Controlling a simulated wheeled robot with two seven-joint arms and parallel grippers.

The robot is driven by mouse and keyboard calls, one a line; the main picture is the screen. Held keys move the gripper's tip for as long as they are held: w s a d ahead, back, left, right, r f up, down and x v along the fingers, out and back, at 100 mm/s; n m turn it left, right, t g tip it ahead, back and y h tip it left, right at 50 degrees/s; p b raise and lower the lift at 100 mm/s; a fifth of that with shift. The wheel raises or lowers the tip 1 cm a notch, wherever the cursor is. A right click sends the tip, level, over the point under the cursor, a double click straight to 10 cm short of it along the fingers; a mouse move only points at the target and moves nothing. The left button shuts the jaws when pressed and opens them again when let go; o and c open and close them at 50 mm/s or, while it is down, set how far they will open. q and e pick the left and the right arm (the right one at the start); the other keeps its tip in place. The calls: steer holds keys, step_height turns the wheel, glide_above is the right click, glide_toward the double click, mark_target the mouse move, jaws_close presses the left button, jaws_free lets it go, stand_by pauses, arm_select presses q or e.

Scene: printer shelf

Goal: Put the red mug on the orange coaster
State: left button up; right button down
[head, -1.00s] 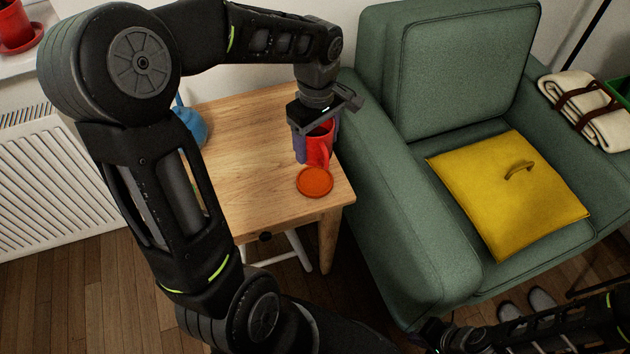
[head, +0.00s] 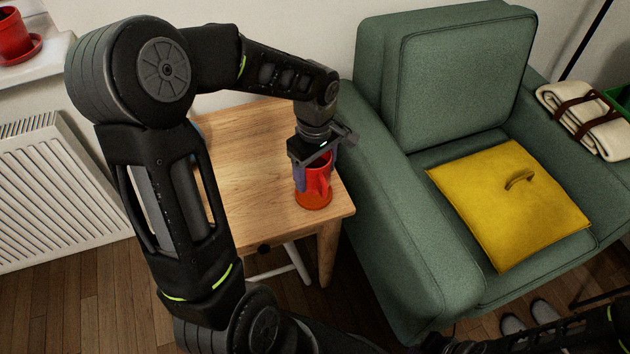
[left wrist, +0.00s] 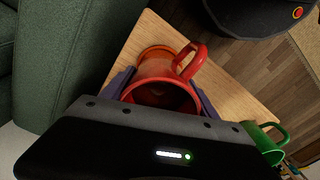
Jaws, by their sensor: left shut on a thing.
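The red mug (head: 318,184) is upright over the orange coaster (head: 313,203) near the front right corner of the wooden side table. My left gripper (head: 314,170) is shut on the mug, with one purple finger on each side of it. The left wrist view shows the mug (left wrist: 163,90) from above between the fingers, its handle outward, and part of the coaster (left wrist: 155,52) beyond its rim. I cannot tell whether the mug's base touches the coaster. My right arm shows at the bottom right, but its jaws are not clear.
The wooden table (head: 250,150) has bare top left of the mug. A green mug (left wrist: 268,143) shows in the left wrist view. A green armchair (head: 400,220) with a yellow cushion (head: 510,200) stands close on the right. A radiator (head: 60,190) is at the left.

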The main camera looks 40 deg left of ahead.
mark_target(315, 182)
arm_select(q)
steer(key=shift+f+b, duration=0.35)
steer(key=shift+f, duration=1.5)
steer(key=shift+f, duration=0.15)
steer(key=o, duration=1.7)
steer(key=shift+r, duration=0.25)
step_height(315, 182, up, 12)
steer(key=shift+f+p, duration=0.1)
steer(key=shift+p, duration=0.95)
